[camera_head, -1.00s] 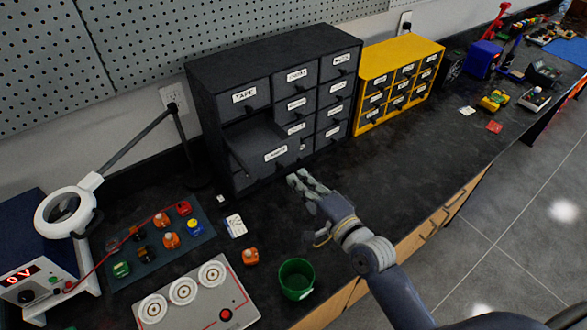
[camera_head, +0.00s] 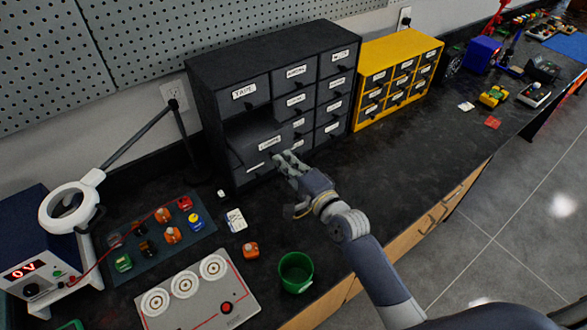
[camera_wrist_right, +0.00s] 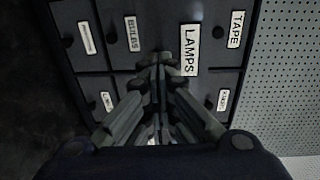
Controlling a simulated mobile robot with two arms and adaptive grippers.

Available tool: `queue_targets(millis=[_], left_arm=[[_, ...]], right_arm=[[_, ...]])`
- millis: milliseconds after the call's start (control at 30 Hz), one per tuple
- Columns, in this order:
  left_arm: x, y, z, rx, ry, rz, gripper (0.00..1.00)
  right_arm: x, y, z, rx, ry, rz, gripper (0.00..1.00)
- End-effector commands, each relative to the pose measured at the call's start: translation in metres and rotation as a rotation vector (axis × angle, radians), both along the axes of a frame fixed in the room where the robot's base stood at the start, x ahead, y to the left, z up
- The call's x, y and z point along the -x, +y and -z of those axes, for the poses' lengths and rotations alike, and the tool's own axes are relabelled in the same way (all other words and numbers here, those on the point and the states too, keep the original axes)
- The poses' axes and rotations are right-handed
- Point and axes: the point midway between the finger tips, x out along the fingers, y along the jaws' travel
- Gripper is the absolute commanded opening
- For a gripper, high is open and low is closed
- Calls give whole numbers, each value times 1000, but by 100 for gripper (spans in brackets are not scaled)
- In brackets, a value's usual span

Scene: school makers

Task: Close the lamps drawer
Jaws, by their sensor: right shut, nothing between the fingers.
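The lamps drawer (camera_head: 247,149) is in the black drawer cabinet (camera_head: 262,48), below the tape drawer. It stands partly out, with a dark gap above its front. Its label reads LAMPS in the right wrist view (camera_wrist_right: 189,50), where its front looks nearer than the fronts beside it. My right gripper (camera_head: 283,159) is shut and empty, with its fingertips at the drawer front. In the right wrist view the fingertips (camera_wrist_right: 163,70) overlap the front beside the label; they seem to touch it. My left gripper is not in view.
A yellow drawer cabinet (camera_head: 393,48) stands to the right. A green cup (camera_head: 296,271), an orange part (camera_head: 250,250) and a grey panel with dials (camera_head: 205,299) lie nearer me. A magnifier lamp (camera_head: 70,207) is at left. The worktop right of my arm is clear.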

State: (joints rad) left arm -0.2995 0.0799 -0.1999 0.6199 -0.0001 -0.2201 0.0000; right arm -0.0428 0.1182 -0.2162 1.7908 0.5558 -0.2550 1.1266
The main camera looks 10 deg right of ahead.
Motion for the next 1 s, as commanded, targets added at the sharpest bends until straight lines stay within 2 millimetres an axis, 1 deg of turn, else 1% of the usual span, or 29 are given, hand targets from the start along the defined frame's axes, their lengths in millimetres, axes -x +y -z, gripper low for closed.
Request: queue_targets(millis=[33,200,300,433,600,1000], left_arm=[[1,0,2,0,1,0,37],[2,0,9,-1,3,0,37],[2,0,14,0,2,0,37],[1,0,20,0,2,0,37],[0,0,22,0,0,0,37],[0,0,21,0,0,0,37]], right_arm=[[-13,5,-2,-3,-5,1,0],[-48,20,-1,-3,-5,1,0],[-68,28,0,-4,-4,0,0],[-87,36,0,-2,-3,0,0],[-99,41,-2,-1,-3,-1,0],[-100,42,-5,-2,-7,-1,0]])
